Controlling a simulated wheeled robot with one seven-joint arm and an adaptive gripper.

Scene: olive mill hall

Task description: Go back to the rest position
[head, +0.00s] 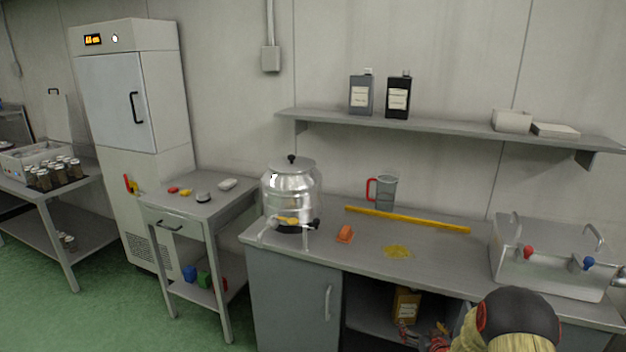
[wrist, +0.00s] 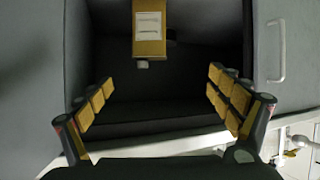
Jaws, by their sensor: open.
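My gripper (wrist: 162,82) is open, with nothing between its padded fingers in the wrist view. It faces the dark open compartment under the counter. A yellow container with a white label (wrist: 149,30) stands inside, beyond the fingertips and apart from them. In the head view this yellow container (head: 406,303) shows in the open bay, just above my gripper (head: 421,334), which is partly cut off by the lower edge. My arm comes in at the lower right.
A cabinet door (head: 295,308) stands left of the bay. A wall shelf (head: 450,128) hangs above.

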